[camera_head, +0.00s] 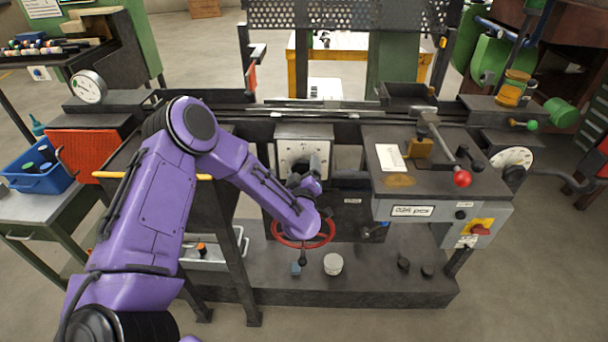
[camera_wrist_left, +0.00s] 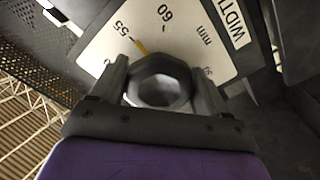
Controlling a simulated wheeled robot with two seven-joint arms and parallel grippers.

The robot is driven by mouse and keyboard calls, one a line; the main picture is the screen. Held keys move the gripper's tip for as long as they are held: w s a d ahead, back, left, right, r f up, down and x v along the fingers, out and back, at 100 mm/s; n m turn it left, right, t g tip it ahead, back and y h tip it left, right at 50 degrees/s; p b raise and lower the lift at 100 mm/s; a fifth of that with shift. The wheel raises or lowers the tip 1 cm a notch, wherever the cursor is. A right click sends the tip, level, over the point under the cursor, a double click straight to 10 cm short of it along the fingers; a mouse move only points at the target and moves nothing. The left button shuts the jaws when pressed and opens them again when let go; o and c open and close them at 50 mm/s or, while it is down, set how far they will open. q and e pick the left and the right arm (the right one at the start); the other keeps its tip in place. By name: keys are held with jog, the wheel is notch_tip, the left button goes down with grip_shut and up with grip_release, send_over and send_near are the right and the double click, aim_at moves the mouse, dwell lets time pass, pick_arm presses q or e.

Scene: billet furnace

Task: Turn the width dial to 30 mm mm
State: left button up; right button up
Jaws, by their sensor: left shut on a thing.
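The width dial's pale plate (camera_head: 293,148) is on the front of the dark machine in the head view, partly hidden by my left gripper (camera_head: 306,176). In the left wrist view the plate (camera_wrist_left: 98,52) carries the word WIDTH, "mm" and the numbers 55 and 60. A yellow pointer mark (camera_wrist_left: 141,46) shows close to 55. The dial's dark, faceted knob (camera_wrist_left: 160,88) is between the two fingers of my left gripper (camera_wrist_left: 160,80), which is shut on it. The 30 mark is not visible. My right gripper is not in view.
A red handwheel (camera_head: 324,240) is just below my left wrist. A grey control box (camera_head: 450,222) and a red-knobbed lever (camera_head: 462,178) stand to the right. Another white dial (camera_head: 511,157) is farther right. A blue bin (camera_head: 40,182) is at the far left.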

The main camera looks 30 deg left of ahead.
pick_arm(q)
jog(key=n+b, duration=0.4)
jog(key=n, duration=0.2)
jog(key=shift+n, duration=0.3)
jog(key=n+b, duration=0.5)
jog(key=n, duration=0.1)
jog(key=n+b, duration=0.8)
jog(key=shift+b, duration=0.35)
jog(key=n+b, duration=0.9)
jog(key=b, duration=0.4)
jog(key=shift+a+f+n, duration=0.1)
jog(key=shift+a+n, duration=0.05)
jog(key=shift+n, duration=0.15)
jog(key=n+b, duration=1.3)
jog(key=b, duration=0.5)
jog(key=shift+s+b, duration=0.1)
jog(key=shift+b, duration=0.2)
jog(key=shift+n+b, duration=0.95)
jog(key=shift+n, duration=0.05)
jog(key=shift+r+n+b, duration=0.2)
jog(key=shift+n+b, duration=0.3)
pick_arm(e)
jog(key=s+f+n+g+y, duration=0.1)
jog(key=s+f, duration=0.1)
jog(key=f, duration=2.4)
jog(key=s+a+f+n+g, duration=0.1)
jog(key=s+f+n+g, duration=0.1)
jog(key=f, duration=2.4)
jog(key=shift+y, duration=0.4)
